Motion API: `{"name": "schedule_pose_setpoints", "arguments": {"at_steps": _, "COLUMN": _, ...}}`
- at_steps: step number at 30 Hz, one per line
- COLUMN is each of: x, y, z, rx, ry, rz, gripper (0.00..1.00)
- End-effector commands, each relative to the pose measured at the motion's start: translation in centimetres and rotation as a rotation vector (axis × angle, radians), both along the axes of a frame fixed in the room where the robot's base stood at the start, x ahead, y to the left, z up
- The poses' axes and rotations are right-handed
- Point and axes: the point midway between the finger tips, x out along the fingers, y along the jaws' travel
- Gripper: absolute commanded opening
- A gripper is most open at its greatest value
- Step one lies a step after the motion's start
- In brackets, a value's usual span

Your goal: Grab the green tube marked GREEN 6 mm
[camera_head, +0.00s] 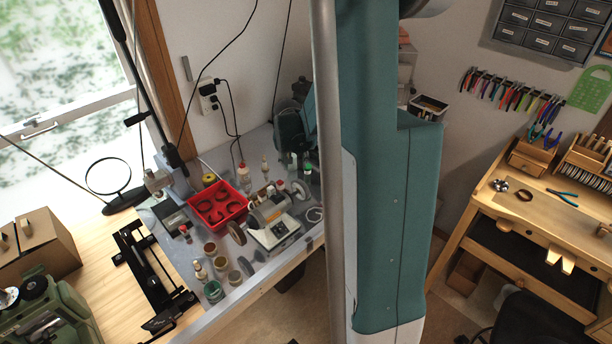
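I cannot make out a green tube marked GREEN 6 mm in the head view. A small bottle with a green top (307,170) stands on the grey bench at the back, and I can read no marking on it. A green-sided jar (213,291) stands near the bench's front edge, also with no readable label. My gripper is not in view. A tall teal part of my own body fills the middle of the view and hides what is behind it.
A black rail tool (150,273) and a magnifier (108,177) stand left. A wooden workbench (539,208) with pliers (562,196) stands right, with a chair (530,318) before it.

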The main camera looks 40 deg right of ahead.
Motion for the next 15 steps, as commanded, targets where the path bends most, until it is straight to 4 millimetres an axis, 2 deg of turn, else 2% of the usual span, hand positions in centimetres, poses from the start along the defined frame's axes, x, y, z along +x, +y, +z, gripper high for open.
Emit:
{"name": "schedule_pose_setpoints", "arguments": {"at_steps": 3, "x": 0.0, "y": -2.3, "z": -1.8, "rx": 0.004, "ry": 0.007, "rz": -0.041, "gripper": 0.35}}
{"name": "schedule_pose_setpoints", "arguments": {"at_steps": 6, "x": -0.1, "y": -3.6, "z": -3.1, "rx": 0.007, "ry": 0.012, "rz": -0.066, "gripper": 0.35}}
{"name": "schedule_pose_setpoints", "arguments": {"at_steps": 10, "x": -0.3, "y": -4.8, "z": -4.2, "rx": 0.009, "ry": 0.015, "rz": -0.090, "gripper": 0.35}}
{"name": "schedule_pose_setpoints", "arguments": {"at_steps": 15, "x": -0.3, "y": -5.4, "z": -4.7, "rx": 0.010, "ry": 0.016, "rz": -0.101, "gripper": 0.35}}
